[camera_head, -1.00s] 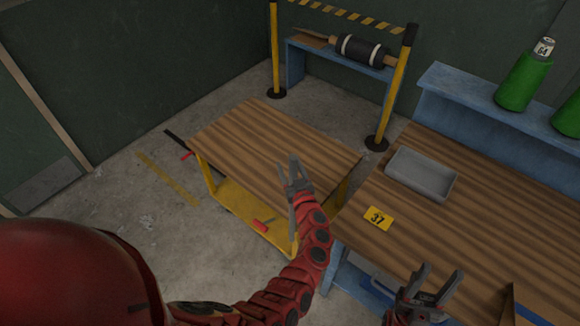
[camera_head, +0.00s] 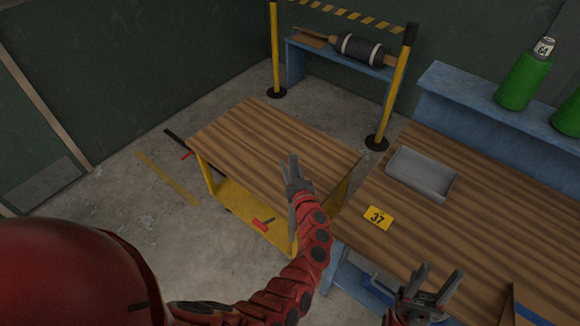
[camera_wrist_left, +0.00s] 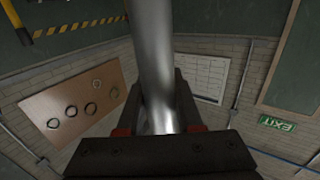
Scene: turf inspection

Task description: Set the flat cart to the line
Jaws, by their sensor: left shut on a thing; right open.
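The flat cart (camera_head: 262,145) has a striped wooden top on a yellow frame, with a lower yellow deck. A black bar with a red piece (camera_head: 186,155) shows at its far left end, and a red lever (camera_head: 263,225) sits low at its near side. A yellow line (camera_head: 168,180) lies on the floor left of the cart, apart from it. My left gripper (camera_head: 292,172) is at the cart's near right part, shut on a shiny metal bar (camera_wrist_left: 154,60). How the bar joins the cart is hidden. My right gripper (camera_head: 437,285) is open and empty over the bench.
A wooden bench (camera_head: 460,230) with a grey tray (camera_head: 420,174) and a yellow 37 tag (camera_head: 378,217) stands close on the right. Yellow posts (camera_head: 394,90) and a blue stand (camera_head: 300,65) are behind the cart. Green bottles (camera_head: 523,80) stand on a shelf. Floor is clear at left.

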